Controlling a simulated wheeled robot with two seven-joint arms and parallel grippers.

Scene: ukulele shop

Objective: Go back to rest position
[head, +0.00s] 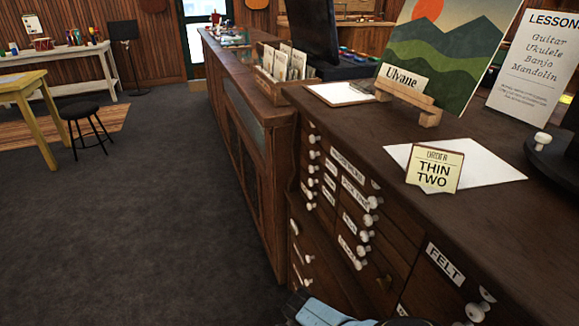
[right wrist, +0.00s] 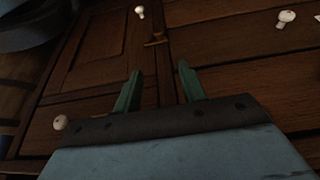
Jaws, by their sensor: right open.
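My right gripper (right wrist: 158,70) shows in the right wrist view with its two green fingers apart and nothing between them. It faces dark wooden cabinet fronts with white knobs, such as a knob (right wrist: 139,12) at the top and another knob (right wrist: 60,122) at the left. I cannot tell whether the fingers touch the wood. In the head view only a blue part of my arm shows at the bottom edge, beside the drawer fronts. My left gripper is not in the head view.
A wooden drawer cabinet (head: 330,225) with labelled drawers and white knobs fills the right. On its top stand an order card (head: 434,169), a white sheet (head: 490,168) and a painting (head: 440,60). Grey floor (head: 130,220) is open at the left, with a stool (head: 80,110) and yellow table (head: 25,85).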

